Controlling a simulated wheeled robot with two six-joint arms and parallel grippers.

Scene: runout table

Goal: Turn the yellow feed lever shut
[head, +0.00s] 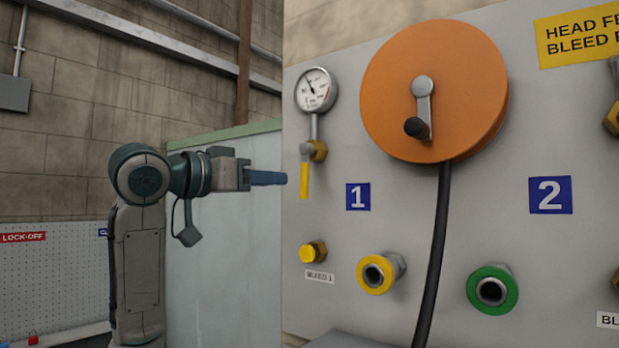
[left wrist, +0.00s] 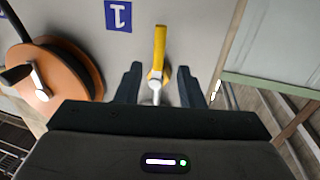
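The yellow feed lever (head: 304,181) hangs straight down from a brass valve (head: 317,150) below the gauge on the grey panel. My left gripper (head: 284,178) comes in from the left, with its fingertips beside the lever in the head view. In the left wrist view the gripper (left wrist: 158,84) is open, with its two dark fingers apart. There the lever (left wrist: 159,47) shows upside down, its valve end in line with the gap between the fingers. Nothing is gripped. Whether the fingertips reach the lever's depth is hard to tell. My right gripper is not in view.
A pressure gauge (head: 317,90) stands above the valve. An orange reel (head: 435,90) with a crank and black hose (head: 434,250) is to the right. Blue label 1 (head: 358,197) is beside the lever.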

